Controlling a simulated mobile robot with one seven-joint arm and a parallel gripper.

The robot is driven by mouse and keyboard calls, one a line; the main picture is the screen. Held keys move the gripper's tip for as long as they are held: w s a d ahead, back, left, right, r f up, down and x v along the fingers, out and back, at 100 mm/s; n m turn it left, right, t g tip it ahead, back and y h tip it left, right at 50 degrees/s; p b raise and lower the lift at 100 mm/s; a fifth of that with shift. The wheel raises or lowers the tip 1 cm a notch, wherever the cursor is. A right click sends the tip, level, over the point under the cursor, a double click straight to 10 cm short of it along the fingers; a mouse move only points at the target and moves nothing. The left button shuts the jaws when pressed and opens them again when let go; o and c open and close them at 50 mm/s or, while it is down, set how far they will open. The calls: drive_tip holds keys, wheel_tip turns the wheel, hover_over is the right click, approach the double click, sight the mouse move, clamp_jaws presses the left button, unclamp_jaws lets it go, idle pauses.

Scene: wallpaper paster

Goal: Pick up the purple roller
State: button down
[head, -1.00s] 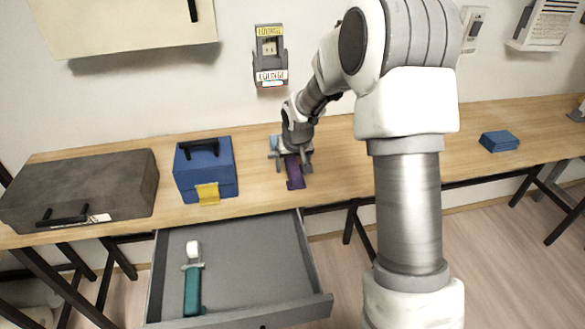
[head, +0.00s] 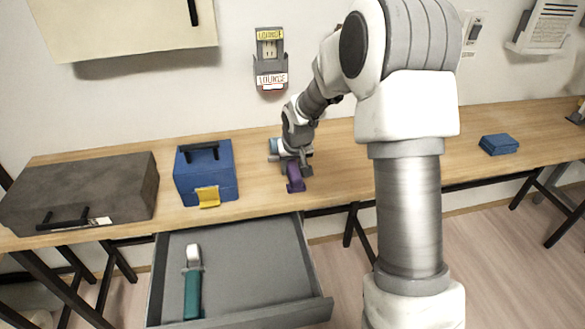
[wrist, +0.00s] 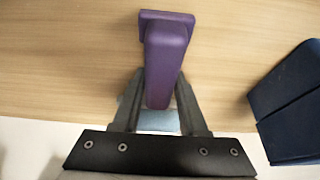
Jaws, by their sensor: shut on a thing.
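The purple roller (head: 295,178) is at the workbench, right of the blue toolbox, its purple handle pointing to the front edge. My gripper (head: 291,163) is over it in the head view. In the wrist view the purple handle (wrist: 165,55) lies between the two fingers of my gripper (wrist: 157,105), which is shut on it. A light blue part (wrist: 158,120), seemingly the roller's head, shows between the fingers and is partly hidden. I cannot tell clearly whether the roller is clear of the tabletop.
A blue toolbox (head: 222,179) with a yellow latch and a grey case (head: 125,180) stand on the workbench (head: 340,165) to the left. An open grey drawer (head: 250,265) below holds a teal-handled roller (head: 193,290). A small blue box (head: 499,144) lies to the right.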

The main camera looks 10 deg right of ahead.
sight(294, 162)
drive_tip(key=r, duration=0.1)
drive_tip(key=r+p, duration=0.1)
drive_tip(key=r, duration=0.3)
drive_tip(key=shift+s+d+r+p, duration=0.2)
drive_tip(key=shift+s+d+p, duration=0.15)
drive_tip(key=s+d+r+p, duration=0.2)
drive_tip(key=s+d+r, duration=0.4)
drive_tip(key=s, duration=0.2)
drive_tip(key=shift+s+d, duration=0.2)
drive_tip(key=shift+s, duration=0.1)
drive_tip(key=c, duration=1.1)
unclamp_jaws()
clamp_jaws()
drive_tip(key=s+a+f, duration=0.2)
drive_tip(key=s+a, duration=0.1)
drive_tip(key=a, duration=0.4)
